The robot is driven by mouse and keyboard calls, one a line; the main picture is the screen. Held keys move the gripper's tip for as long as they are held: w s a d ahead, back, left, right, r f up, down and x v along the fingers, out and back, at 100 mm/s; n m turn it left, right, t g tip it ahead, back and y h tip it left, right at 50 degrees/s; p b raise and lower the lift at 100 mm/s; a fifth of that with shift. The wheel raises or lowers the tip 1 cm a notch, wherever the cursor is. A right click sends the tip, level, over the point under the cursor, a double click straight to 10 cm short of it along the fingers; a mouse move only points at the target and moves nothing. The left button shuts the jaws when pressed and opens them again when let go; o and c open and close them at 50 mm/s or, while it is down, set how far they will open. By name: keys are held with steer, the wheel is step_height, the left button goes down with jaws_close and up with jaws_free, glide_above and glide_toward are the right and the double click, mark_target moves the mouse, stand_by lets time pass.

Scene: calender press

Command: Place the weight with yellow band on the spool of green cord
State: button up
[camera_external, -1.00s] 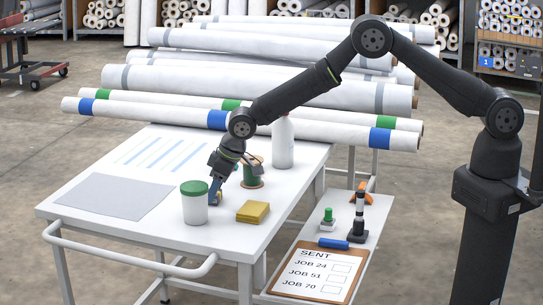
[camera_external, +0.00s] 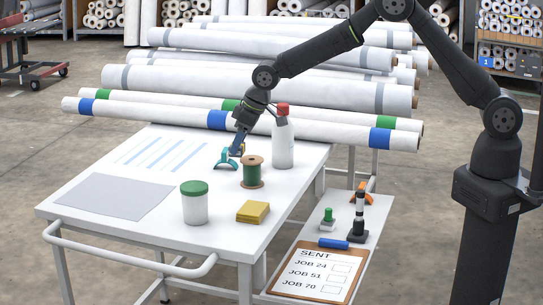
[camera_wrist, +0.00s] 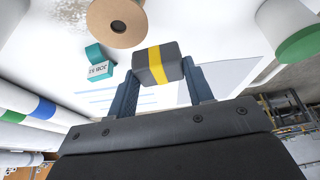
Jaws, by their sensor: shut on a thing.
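The dark grey weight with yellow band (camera_wrist: 157,65) is between the two fingers of my gripper (camera_wrist: 160,80), which is shut on it; it fills the middle of the wrist view. In the external view my gripper (camera_external: 238,146) is over the far part of the table, behind and left of the spool of green cord (camera_external: 253,174). The spool stands upright and apart from the weight. In the wrist view I see the spool's brown flange (camera_wrist: 103,31) from above, at the top left.
A teal clip-like object (camera_external: 225,162) with a "JOB 51" tag (camera_wrist: 98,71) is beside my gripper. A white bottle with red cap (camera_external: 283,148) stands right of the spool. A green-lidded cup (camera_external: 195,206) and yellow block (camera_external: 253,212) are nearer the front.

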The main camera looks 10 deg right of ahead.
steer(key=d+r+m, duration=0.1)
steer(key=d+r, duration=0.3)
steer(key=r, duration=0.3)
glide_toward(258, 157)
steer(key=shift+m, duration=0.3)
steer(key=x, duration=0.5)
steer(key=shift+w, duration=0.15)
steer(key=shift+f, duration=0.2)
steer(key=o, duration=1.3)
steer(key=v, duration=1.2)
steer(key=shift+s+a, duration=0.25)
